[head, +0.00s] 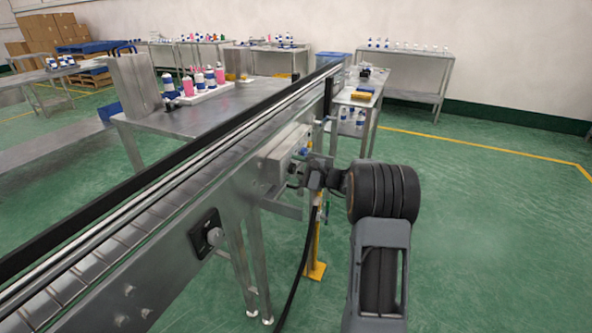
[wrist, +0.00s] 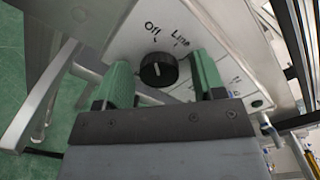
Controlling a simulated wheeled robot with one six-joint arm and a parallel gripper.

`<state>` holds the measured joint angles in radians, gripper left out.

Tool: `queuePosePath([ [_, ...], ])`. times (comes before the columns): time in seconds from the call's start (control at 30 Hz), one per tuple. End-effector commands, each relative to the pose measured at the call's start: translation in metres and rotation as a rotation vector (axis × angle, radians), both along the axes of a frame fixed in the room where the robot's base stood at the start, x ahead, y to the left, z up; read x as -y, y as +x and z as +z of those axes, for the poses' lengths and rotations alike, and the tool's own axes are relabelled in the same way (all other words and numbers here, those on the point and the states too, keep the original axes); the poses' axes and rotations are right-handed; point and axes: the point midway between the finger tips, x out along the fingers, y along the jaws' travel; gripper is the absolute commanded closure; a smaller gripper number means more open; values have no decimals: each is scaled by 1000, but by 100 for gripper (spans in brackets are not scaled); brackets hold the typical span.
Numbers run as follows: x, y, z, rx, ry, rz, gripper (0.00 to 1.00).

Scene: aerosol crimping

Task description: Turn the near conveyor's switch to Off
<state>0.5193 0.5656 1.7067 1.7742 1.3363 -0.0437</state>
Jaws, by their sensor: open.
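The near conveyor (head: 170,195) runs diagonally from the lower left toward the back, with a pale control box (head: 287,146) on its side. In the wrist view, the box's white panel (wrist: 215,35) carries the labels "Off" and "Line" above a round black switch knob (wrist: 158,70). A short light mark shows on the knob; which label it points at is hard to tell. My gripper (wrist: 162,75) is open, its green fingers on either side of the knob, with visible gaps. In the head view, my gripper (head: 298,178) is at the box, small and partly hidden by my wrist.
A black plate with a grey knob (head: 207,236) is on the conveyor's side, nearer the camera. A metal bracket (head: 280,207) juts out below the box. A yellow post (head: 317,245) stands below my wrist. Green floor (head: 480,230) is clear to the right.

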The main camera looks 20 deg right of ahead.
Motion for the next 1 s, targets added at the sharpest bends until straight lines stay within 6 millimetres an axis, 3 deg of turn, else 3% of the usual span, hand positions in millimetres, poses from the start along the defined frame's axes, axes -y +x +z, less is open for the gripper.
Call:
queuePosePath([
  [0.33,10,-10,0,-1,0,-3,37],
  [0.8,71,-76,1,0,0,-4,37],
  [1.0,87,-94,0,-1,0,-2,37],
])
